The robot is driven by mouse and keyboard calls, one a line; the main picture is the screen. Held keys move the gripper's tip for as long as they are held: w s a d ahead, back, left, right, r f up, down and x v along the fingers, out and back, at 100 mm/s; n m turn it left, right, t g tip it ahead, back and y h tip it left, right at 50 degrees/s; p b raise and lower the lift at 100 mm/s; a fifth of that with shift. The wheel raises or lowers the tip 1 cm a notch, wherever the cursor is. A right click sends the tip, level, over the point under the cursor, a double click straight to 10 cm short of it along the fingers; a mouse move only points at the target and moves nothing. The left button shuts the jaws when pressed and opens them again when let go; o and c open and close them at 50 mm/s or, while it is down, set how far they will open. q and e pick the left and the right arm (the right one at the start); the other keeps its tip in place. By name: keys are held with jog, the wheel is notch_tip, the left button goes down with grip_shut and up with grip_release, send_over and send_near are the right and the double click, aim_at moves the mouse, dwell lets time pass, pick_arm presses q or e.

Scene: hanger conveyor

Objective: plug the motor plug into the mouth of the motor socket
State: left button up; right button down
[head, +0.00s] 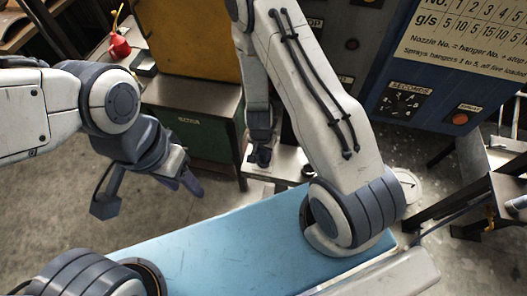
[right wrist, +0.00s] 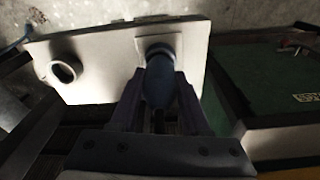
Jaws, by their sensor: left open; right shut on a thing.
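My right gripper (right wrist: 160,95) is shut on a dark blue, rounded plug (right wrist: 158,85). The plug's far end meets a pale square fitting (right wrist: 174,42) on a light panel (right wrist: 100,88); I cannot tell how deep it sits. A raised round ring with a dark opening (right wrist: 62,72) stands apart on the same panel, left of the plug in the right wrist view. I cannot tell which of the two is the motor socket. In the head view my right gripper (head: 260,156) is over the panel (head: 288,158), near the ring (head: 308,170). My left gripper (head: 182,180) is open and empty, over the floor.
A green cabinet (head: 195,135) stands left of the panel. A blue control cabinet (head: 440,90) is behind at the right. A light blue surface (head: 215,245) lies in front. A dark metal frame (head: 450,190) is at the right. A red can (head: 119,46) is at the back left.

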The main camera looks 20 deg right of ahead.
aim_at(262, 152)
jog(key=shift+f+b, duration=0.7)
jog(key=shift+f, duration=0.15)
dwell(0.8)
jog(key=c, duration=0.6)
grip_release()
jog(key=o, duration=0.5)
jog(key=shift+o, duration=0.2)
jog(key=r+p, duration=0.1)
jog(key=r, duration=0.2)
jog(key=r+p, duration=0.2)
jog(key=r, duration=0.2)
jog(key=s+a+r+p, duration=0.1)
jog(key=r+p, duration=0.1)
jog(key=r, duration=0.1)
jog(key=shift+r, duration=0.2)
